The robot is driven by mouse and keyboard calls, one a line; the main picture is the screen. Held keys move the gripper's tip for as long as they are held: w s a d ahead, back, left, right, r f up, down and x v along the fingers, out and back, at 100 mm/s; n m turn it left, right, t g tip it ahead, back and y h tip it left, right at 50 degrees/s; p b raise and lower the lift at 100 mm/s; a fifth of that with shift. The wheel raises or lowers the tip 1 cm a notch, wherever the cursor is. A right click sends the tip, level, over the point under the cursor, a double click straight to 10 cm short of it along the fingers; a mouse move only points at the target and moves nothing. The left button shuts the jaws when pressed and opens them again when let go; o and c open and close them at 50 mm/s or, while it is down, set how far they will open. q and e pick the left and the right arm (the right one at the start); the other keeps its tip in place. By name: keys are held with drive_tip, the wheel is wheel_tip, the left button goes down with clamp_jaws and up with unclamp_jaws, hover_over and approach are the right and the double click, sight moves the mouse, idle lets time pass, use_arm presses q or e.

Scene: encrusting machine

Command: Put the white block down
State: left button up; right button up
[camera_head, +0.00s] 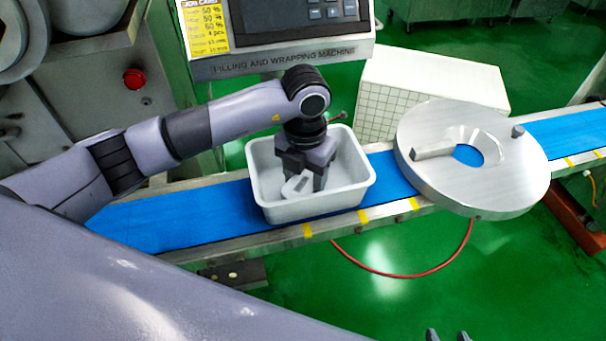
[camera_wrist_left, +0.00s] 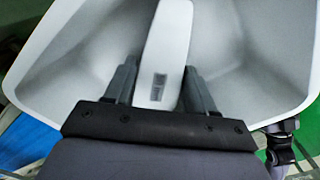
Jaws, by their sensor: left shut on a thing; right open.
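The white block (camera_head: 296,186) is inside the white tray (camera_head: 262,155), low between the tray walls. My left gripper (camera_head: 305,184) reaches down into the tray and is shut on the block. In the left wrist view the block (camera_wrist_left: 166,45) is a long pale piece with a small dark mark, held between the two fingers of my left gripper (camera_wrist_left: 158,88). The tray (camera_wrist_left: 60,45) surrounds it there. I cannot tell whether the block touches the tray floor. Only the fingertips of my right gripper (camera_head: 447,335) show at the bottom edge, apart and empty.
The tray stands on a blue conveyor belt (camera_head: 190,222). A round metal disc (camera_head: 510,185) with a hole sits over the belt to the right. The machine's control panel (camera_head: 290,50) is behind the tray. A red hose (camera_head: 400,277) hangs in front.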

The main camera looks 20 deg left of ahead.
sight(305, 180)
use_arm(q)
drive_tip(key=shift+f, duration=0.2)
drive_tip(key=o, duration=1.2)
drive_tip(key=shift+c, duration=0.2)
drive_tip(key=shift+r, duration=0.1)
drive_tip(key=shift+r, duration=0.25)
wheel_tip(305, 180, up, 12)
drive_tip(key=shift+f+b, duration=0.15)
drive_tip(key=shift+b, duration=0.25)
drive_tip(key=shift+s, duration=0.15)
